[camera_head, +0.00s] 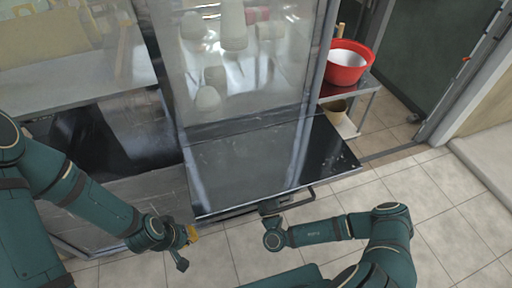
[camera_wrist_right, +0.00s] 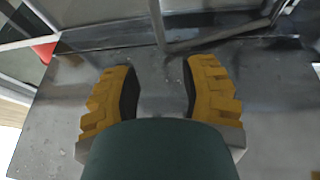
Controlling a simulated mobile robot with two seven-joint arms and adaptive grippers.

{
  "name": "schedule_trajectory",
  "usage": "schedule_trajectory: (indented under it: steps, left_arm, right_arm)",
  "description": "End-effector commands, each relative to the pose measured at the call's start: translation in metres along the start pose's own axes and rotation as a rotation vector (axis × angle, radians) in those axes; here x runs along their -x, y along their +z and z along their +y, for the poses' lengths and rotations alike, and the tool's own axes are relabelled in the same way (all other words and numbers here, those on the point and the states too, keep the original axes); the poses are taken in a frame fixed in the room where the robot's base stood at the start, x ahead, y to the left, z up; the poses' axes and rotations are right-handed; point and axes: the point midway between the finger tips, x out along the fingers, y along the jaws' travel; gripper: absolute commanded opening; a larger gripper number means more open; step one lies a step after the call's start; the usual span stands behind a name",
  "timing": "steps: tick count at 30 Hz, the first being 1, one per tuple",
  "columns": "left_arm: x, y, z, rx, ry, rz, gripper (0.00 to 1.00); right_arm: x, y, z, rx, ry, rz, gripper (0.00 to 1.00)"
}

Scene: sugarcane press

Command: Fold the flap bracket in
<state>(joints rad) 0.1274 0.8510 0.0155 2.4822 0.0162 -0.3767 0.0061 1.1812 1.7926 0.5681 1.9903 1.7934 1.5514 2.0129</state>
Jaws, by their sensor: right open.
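The flap (camera_head: 255,160) is a dark, glossy panel standing out level from the front of the glass-fronted press cabinet. My left gripper (camera_head: 190,249) appears open and empty at the flap's left front corner.
A red basin (camera_head: 346,64) stands on a small side table (camera_head: 362,97) right of the cabinet. A metal counter (camera_head: 80,78) lies to the left. The tiled floor (camera_head: 440,190) is clear at right. A door frame (camera_head: 462,85) stands at the upper right.

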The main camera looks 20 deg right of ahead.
Motion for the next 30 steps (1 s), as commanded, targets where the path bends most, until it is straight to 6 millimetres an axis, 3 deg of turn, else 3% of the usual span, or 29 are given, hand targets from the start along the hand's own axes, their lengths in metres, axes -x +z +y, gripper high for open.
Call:
schedule_trajectory:
  steps: [9,15,21,30]
  left_arm:
    - [0.005,-0.002,0.002,0.001,0.000,0.003,0.00]
    - [0.006,-0.002,0.002,0.001,0.001,0.003,0.00]
    - [0.007,-0.002,0.002,0.001,0.001,0.002,0.00]
    - [0.007,-0.002,0.002,0.001,0.001,0.002,0.00]
  right_arm:
    - [-0.064,-0.001,-0.001,0.004,-0.005,0.002,0.43]
    - [-0.092,-0.001,-0.001,0.004,-0.005,0.001,0.43]
    - [-0.104,0.000,-0.001,0.003,-0.004,0.001,0.43]
    - [-0.105,0.000,-0.001,0.003,-0.004,0.000,0.43]
